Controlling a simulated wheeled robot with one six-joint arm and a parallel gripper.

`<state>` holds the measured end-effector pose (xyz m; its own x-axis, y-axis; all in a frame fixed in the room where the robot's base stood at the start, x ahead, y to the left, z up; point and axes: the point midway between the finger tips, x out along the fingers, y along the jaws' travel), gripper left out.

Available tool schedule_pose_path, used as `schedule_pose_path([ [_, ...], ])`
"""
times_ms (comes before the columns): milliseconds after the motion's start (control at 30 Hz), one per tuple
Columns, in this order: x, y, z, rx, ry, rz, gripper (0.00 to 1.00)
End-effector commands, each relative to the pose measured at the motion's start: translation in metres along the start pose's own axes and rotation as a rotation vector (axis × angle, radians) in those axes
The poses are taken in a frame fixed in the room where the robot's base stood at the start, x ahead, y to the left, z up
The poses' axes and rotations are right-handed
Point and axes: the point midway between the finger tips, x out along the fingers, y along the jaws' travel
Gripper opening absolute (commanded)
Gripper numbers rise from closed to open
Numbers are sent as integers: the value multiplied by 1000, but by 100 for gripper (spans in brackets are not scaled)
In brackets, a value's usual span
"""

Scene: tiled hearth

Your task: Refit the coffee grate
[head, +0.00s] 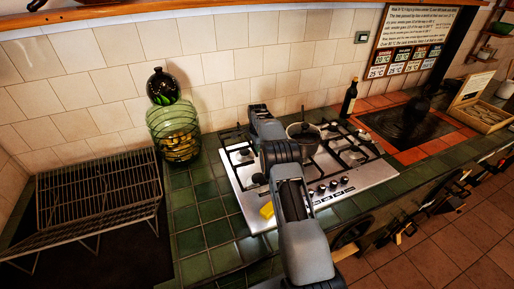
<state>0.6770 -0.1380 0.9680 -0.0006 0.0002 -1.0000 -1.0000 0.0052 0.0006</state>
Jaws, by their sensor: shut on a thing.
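The steel gas hob (335,181) is set in the green tiled counter, with dark pan grates over its burners and knobs along its front right. A dark lidded pot (303,139) stands at its back middle. My arm reaches across the hob from the front. My gripper (262,118) is over the back left of the hob, left of the pot. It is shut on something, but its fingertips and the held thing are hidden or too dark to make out. I cannot pick out the small coffee grate from the dark grates. The left front burner area is partly hidden by my arm.
A yellow object (267,210) lies at the hob's front left edge. A green glass jar (174,132) and a wire rack (98,195) stand left. A dark bottle (349,98) stands behind the hob. Green tiles (205,225) left of the hob are clear.

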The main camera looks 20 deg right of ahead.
Motion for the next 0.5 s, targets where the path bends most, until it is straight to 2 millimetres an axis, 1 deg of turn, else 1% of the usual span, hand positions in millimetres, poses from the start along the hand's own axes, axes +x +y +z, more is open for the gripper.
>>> schedule_pose_path([
  [33, -3, -1, 0, 0, 0, -4, 0],
  [167, -1, -1, 2, -2, 0, -4, 0],
  [500, 11, -1, 2, -1, 0, -4, 0],
])
